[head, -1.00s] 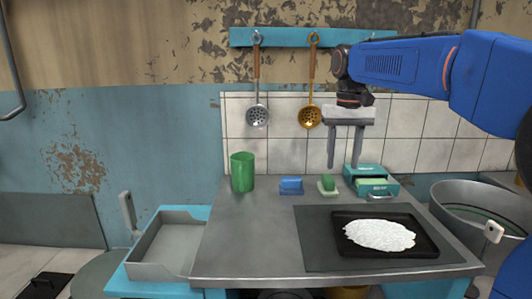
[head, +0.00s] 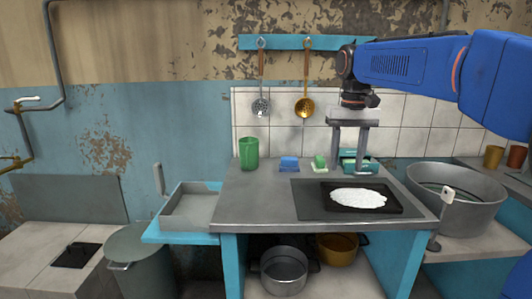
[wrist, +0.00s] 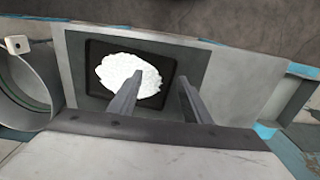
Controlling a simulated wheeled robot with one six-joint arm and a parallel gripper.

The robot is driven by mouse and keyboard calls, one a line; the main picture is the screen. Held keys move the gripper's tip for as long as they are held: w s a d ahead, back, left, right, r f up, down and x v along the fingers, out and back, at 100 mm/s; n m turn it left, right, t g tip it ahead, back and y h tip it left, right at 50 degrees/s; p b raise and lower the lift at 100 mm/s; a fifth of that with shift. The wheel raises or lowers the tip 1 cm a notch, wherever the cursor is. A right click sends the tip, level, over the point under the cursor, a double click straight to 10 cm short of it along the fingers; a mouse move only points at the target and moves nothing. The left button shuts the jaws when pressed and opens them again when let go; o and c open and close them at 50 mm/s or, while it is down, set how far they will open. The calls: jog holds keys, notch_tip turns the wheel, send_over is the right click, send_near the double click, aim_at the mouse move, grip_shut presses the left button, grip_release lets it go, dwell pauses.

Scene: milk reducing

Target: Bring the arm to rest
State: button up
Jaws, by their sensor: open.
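My gripper (head: 348,174) hangs from the blue arm with its two fingers pointing down, apart and empty. In the head view it is above the back right of the metal table (head: 255,208), in front of the teal boxes. In the wrist view the gripper (wrist: 158,88) shows both fingers apart, with nothing between them. Beyond the fingers lies a black tray (head: 390,200) with a white mass (head: 357,198) spread on it. The tray also shows in the wrist view (wrist: 97,94). The fingers partly cover the teal boxes (head: 366,161).
A green cup (head: 249,154), blue sponge (head: 289,164) and green-and-white sponge (head: 320,163) stand along the table's back. Two skimmers (head: 261,105) (head: 304,106) hang behind. A large metal pot (head: 455,200) stands at the right. The table's left front is clear.

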jog(key=s+d+f+t, duration=0.2)
jog(key=s+d+f, duration=0.1)
jog(key=s+f, duration=0.7)
jog(key=s+d+f+t, duration=0.2)
jog(key=s+f, duration=0.9)
jog(key=s, duration=0.8)
jog(key=shift+s+d+t, duration=0.15)
jog(key=shift+d+t, duration=0.25)
jog(key=shift+d, duration=0.5)
